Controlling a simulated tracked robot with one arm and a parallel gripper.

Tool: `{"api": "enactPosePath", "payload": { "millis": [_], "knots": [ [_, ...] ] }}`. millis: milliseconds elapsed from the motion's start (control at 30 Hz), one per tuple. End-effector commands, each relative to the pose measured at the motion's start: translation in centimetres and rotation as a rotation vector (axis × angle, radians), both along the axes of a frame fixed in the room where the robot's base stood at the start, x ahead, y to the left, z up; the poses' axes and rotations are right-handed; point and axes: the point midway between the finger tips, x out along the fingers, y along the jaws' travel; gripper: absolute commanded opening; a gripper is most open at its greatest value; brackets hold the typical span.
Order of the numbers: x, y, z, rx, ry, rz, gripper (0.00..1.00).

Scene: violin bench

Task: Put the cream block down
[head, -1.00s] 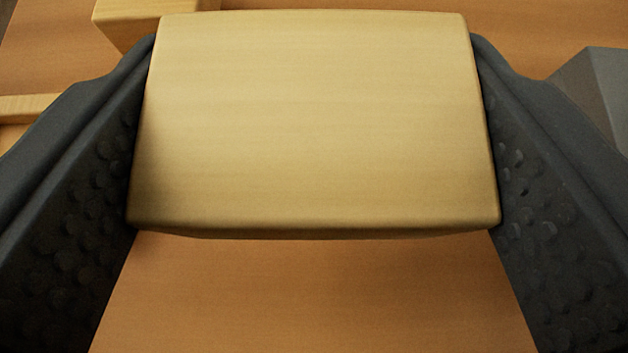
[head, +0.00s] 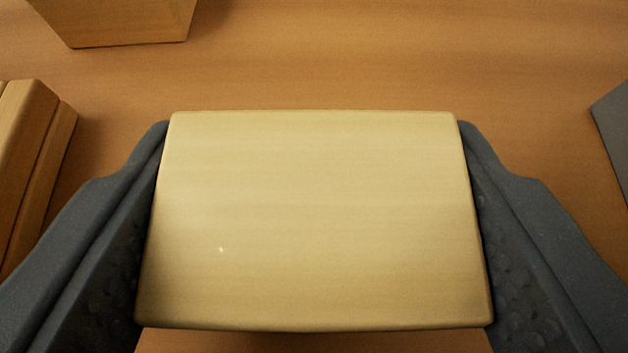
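The cream block (head: 315,220) fills the middle of the head view, its broad smooth face toward the camera. My gripper (head: 315,150) is shut on it, with one dark grey finger pressed against its left side and the other against its right side. The block sits level between the fingers. The wooden bench top (head: 330,60) shows beyond and below it. Whether the block's underside touches the bench is hidden.
A wooden block (head: 120,22) stands at the top left. A stepped wooden piece (head: 30,150) lies at the left edge, close to my left finger. A grey object (head: 613,140) is at the right edge. The bench beyond the cream block is clear.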

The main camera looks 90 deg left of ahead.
Motion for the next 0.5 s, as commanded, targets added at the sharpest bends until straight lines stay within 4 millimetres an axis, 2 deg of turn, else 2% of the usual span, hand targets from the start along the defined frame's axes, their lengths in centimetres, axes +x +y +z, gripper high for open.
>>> {"api": "enactPosePath", "payload": {
  "millis": [33, 100, 500],
  "knots": [
    [0.01, 0.00, -0.14, 0.000, 0.000, 0.000, 0.61],
    [0.00, -0.01, -0.06, 0.000, 0.000, 0.000, 0.80],
    [0.00, -0.06, 0.03, 0.000, 0.001, 0.000, 0.80]
  ]
}}
